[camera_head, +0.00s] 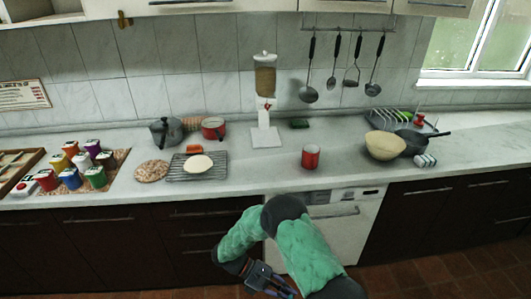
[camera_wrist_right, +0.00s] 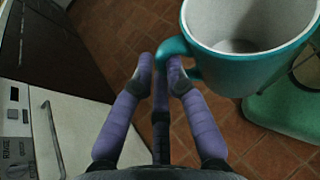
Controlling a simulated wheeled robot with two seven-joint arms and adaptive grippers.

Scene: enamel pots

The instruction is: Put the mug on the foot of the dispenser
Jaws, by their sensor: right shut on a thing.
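A teal mug (camera_wrist_right: 245,70) with a pale inside fills the upper right of the right wrist view, its open mouth showing and nothing seen in it. My right gripper (camera_wrist_right: 161,70) is shut on its handle, between purple fingers. In the head view my right gripper (camera_head: 270,282) is low at the bottom edge, in front of the cabinets and below the counter; I cannot make out the mug there. The dispenser (camera_head: 265,80) stands at the back of the counter against the tiles, its white foot (camera_head: 265,138) bare. My left gripper is not in view.
A red mug (camera_head: 311,157) stands on the counter right of the foot. A cooling rack (camera_head: 218,172) and red pot (camera_head: 213,128) are left; a cream bowl (camera_head: 385,146) and dark pan (camera_head: 416,141) are right. Counter before the foot is clear.

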